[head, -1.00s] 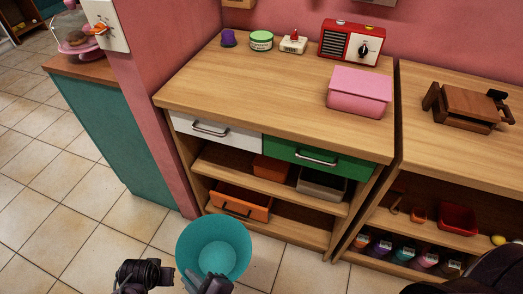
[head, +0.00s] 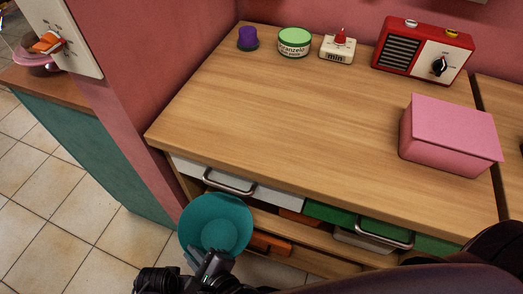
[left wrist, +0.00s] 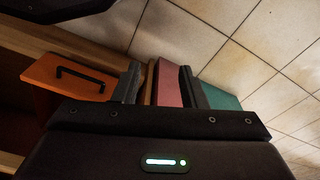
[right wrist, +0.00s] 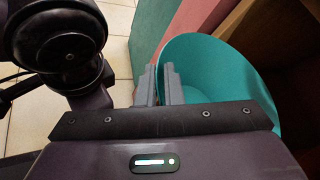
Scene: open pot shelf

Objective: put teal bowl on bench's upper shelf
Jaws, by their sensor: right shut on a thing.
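The teal bowl (head: 222,215) is in front of the left side of the wooden bench (head: 320,130), held up with its open side showing. My right gripper (head: 208,262) is shut on the bowl's near rim. In the right wrist view its fingers (right wrist: 161,86) pinch the wall of the bowl (right wrist: 215,65). The bench's upper shelf (head: 268,221), under the drawers, is partly hidden by the bowl and the bench top. My left gripper (left wrist: 160,88) is open and empty in the left wrist view, near an orange drawer (left wrist: 70,78).
A white drawer (head: 270,193) and a green drawer (head: 330,214) sit above the upper shelf. An orange box (head: 298,217) and a grey box (head: 365,241) stand on it. A pink box (head: 450,135) and red radio (head: 420,50) are on the bench top. A pink wall (head: 145,80) borders the left side.

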